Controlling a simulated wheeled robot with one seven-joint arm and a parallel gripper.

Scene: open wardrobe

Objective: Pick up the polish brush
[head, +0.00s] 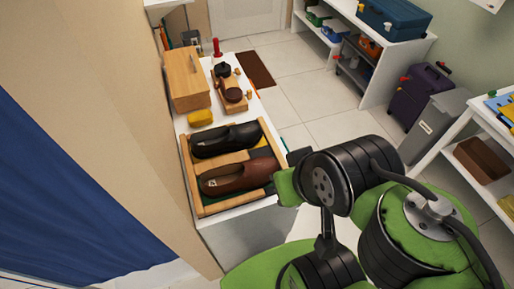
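On the white bench (189,124), a small wooden tray (219,101) holds a dark round item (222,70) and a brown round-topped item (233,95). Small light-wood knobs or handles show along its right side. One of these pieces may be the polish brush; they are too small to tell which. My green and black arm reaches in from the lower right, its near links beside the bench's front right corner. My gripper's fingers do not show in the head view.
A wooden box (186,80), a yellow sponge-like block (200,118), a red-handled item (217,48) and a wooden rack (213,206) with a black shoe (226,140) and a brown shoe (239,176) crowd the bench. Shelves stand right; tiled floor (325,95) between is mostly clear.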

